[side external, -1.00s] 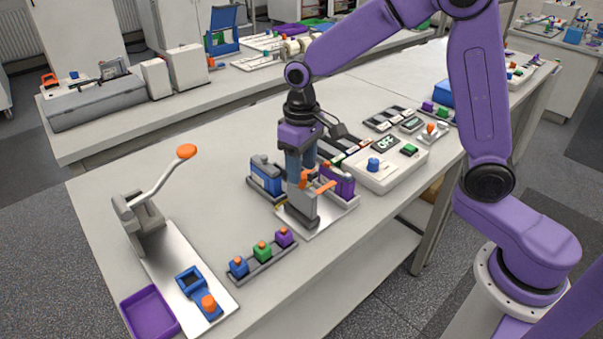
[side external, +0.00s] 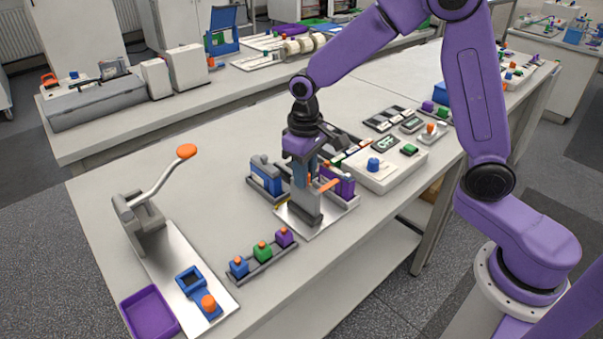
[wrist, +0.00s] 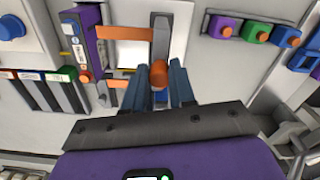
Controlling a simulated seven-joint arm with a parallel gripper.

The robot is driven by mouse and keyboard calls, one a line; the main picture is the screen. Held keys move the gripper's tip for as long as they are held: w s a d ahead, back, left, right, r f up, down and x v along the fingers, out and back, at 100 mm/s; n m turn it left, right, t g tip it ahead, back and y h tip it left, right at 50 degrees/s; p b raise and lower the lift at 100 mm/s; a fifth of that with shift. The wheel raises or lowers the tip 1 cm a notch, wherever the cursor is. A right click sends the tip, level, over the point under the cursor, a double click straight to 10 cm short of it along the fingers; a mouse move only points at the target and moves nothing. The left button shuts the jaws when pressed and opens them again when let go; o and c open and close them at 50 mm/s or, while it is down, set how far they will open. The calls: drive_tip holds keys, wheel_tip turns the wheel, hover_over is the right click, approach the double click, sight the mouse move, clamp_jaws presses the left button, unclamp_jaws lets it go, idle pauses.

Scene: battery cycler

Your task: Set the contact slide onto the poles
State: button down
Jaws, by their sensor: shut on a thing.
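My gripper (wrist: 160,88) is shut on the orange knob (wrist: 158,72) of the contact slide. The slide stands on a grey upright (side external: 305,203) on a metal plate. Two orange bars (wrist: 125,33) reach from the slide toward the purple battery (wrist: 88,45), one at each end. In the side view, an orange bar (side external: 329,185) shows close to the purple battery (side external: 341,182), to the right of my gripper (side external: 309,178). My fingers hide most of the knob there. I cannot tell whether the bars touch the battery's poles.
A blue battery (side external: 266,176) sits in a holder left of the slide. A rack of blue, green and purple pieces (side external: 262,255) lies in front. The white cycler box (side external: 385,170) stands behind at right. A lever press (side external: 140,222) stands at left.

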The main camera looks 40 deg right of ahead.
drive_tip(key=d, duration=0.4)
drive_tip(key=shift+d, duration=0.3)
drive_tip(key=c, duration=0.9)
unclamp_jaws()
drive_tip(key=shift+c, duration=0.2)
wheel_tip(320, 180, up, 18)
drive_tip(key=shift+f, duration=0.25)
drive_tip(key=shift+f, duration=0.1)
